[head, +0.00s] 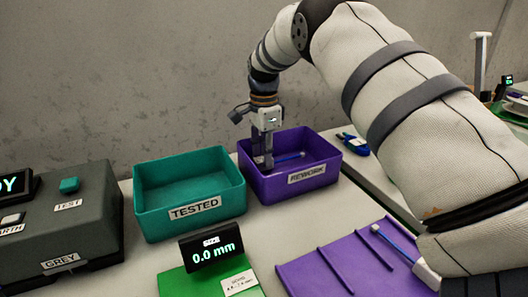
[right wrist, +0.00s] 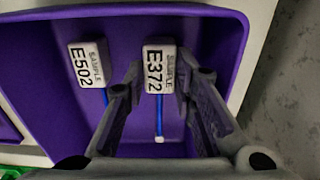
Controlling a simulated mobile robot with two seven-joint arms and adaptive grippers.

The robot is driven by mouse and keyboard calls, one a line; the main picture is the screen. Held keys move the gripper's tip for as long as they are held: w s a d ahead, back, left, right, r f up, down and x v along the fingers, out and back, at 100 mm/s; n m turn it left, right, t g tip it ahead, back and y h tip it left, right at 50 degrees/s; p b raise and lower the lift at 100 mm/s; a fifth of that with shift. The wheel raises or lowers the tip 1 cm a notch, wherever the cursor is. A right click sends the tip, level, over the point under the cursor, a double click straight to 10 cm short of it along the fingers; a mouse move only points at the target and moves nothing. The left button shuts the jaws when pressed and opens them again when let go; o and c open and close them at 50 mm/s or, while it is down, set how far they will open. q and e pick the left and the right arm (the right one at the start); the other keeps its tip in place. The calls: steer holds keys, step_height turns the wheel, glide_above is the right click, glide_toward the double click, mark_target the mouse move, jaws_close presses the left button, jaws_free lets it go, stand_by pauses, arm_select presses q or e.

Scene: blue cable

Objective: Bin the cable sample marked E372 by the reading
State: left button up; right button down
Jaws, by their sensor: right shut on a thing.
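The E372 cable sample, a white tag (right wrist: 158,56) with a blue cable, is between the fingers of my right gripper (right wrist: 158,75) in the right wrist view. The gripper is shut on it. In the head view my right gripper (head: 262,160) reaches down inside the purple REWORK bin (head: 318,180). A second sample, marked E502 (right wrist: 87,65), lies in that bin beside E372, to its left in the wrist view. The teal TESTED bin (head: 193,213) is left of the purple bin and looks empty. The gauge display (head: 212,250) reads 0.0 mm. My left gripper is not in view.
A purple ridged tray (head: 325,265) is at front right, with another blue cable (head: 400,245) beside my right arm. A dark grey tester box (head: 75,225) stands at left. A blue tool (head: 353,142) lies behind the purple bin's right side.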

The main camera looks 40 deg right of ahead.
steer(key=shift+f, duration=0.5)
stand_by(0.3)
steer(key=c, duration=1.2)
jaws_free()
steer(key=shift+c, duration=0.2)
steer(key=shift+r+p, duration=0.45)
steer(key=shift+r, duration=2.85)
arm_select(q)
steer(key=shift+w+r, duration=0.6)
arm_select(e)
step_height(320, 180, up, 6)
steer(key=shift+f, duration=0.25)
steer(key=shift+f, duration=0.1)
